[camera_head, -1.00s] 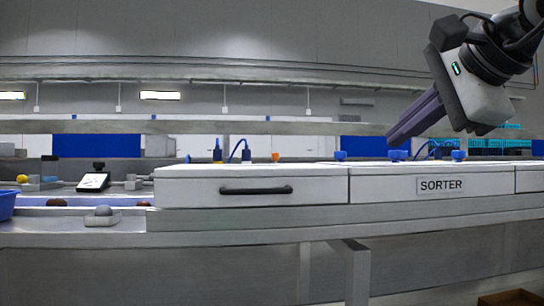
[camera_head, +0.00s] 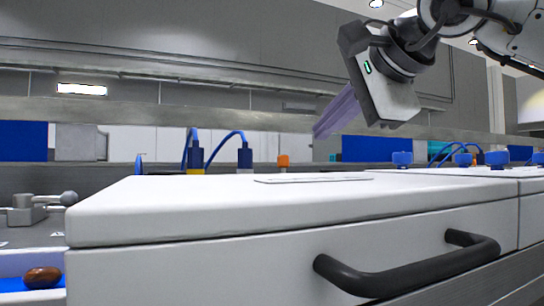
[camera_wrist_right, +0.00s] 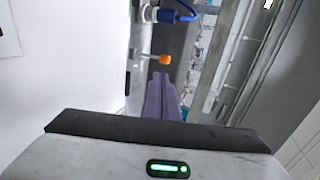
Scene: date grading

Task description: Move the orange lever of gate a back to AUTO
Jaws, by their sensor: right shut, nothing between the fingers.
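The small orange lever (camera_head: 284,161) stands behind the far edge of the white sorter cover in the head view. It also shows in the right wrist view (camera_wrist_right: 165,60), on a short stem from the side of the white housing. My right gripper (camera_head: 322,132) is shut and empty, its purple fingers pointing down and left. In the head view the fingertips are above and to the right of the lever. In the right wrist view the fingertips (camera_wrist_right: 162,78) appear just below the lever, apart from it. The lever's markings cannot be read. My left gripper is not in view.
The white sorter cover (camera_head: 250,205) with a black handle (camera_head: 410,268) fills the foreground. Blue plugs with cables (camera_head: 195,155) stand left of the lever. Blue knobs (camera_head: 402,159) stand to the right. A brown date (camera_head: 43,277) lies at the lower left.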

